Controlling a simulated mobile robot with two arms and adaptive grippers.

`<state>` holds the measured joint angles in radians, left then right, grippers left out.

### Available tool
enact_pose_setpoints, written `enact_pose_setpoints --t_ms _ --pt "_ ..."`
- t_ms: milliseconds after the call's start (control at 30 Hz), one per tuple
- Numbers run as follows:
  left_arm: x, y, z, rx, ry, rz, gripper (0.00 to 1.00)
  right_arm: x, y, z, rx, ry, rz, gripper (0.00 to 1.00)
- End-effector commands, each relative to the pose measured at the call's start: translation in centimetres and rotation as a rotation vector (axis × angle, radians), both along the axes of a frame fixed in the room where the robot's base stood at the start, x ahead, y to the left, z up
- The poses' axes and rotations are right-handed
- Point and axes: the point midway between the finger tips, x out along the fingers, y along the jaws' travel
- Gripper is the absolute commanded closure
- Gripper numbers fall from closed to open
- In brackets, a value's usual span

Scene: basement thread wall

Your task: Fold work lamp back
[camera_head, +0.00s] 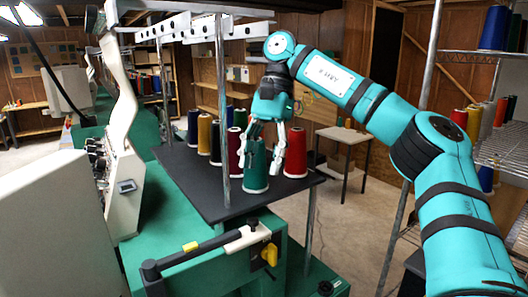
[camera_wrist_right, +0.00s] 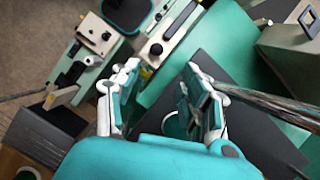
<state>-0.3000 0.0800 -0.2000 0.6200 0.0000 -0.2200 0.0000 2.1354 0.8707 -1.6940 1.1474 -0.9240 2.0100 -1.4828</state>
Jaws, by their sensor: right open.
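What looks like the work lamp, a pale lit head (camera_head: 27,14) on a thin dark curved arm, shows at the top left of the head view, cut by the frame edge. My right gripper (camera_head: 262,155) hangs fingers down over the dark table, far to the right of the lamp. It is open, with its fingers around or in front of the upper part of a green thread cone (camera_head: 255,172); I cannot tell which. In the wrist view, my right gripper's fingers (camera_wrist_right: 160,95) are spread apart with nothing clamped between them. My left gripper is not in view.
Several thread cones stand on the dark table (camera_head: 180,160), including a red one (camera_head: 296,155). A metal post (camera_head: 221,110) rises at its front. A cream and green machine (camera_head: 122,170) fills the left. A wire shelf (camera_head: 505,145) stands right. Floor is open behind.

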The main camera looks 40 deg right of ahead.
Motion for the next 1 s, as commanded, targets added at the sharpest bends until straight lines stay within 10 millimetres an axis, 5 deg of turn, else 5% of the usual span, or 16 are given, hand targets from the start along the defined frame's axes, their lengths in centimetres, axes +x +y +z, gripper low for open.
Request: enact_pose_setpoints --t_ms 1000 --pt "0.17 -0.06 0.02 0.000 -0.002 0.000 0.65 0.18 -0.53 1.29 0.000 -0.004 -0.004 0.55"
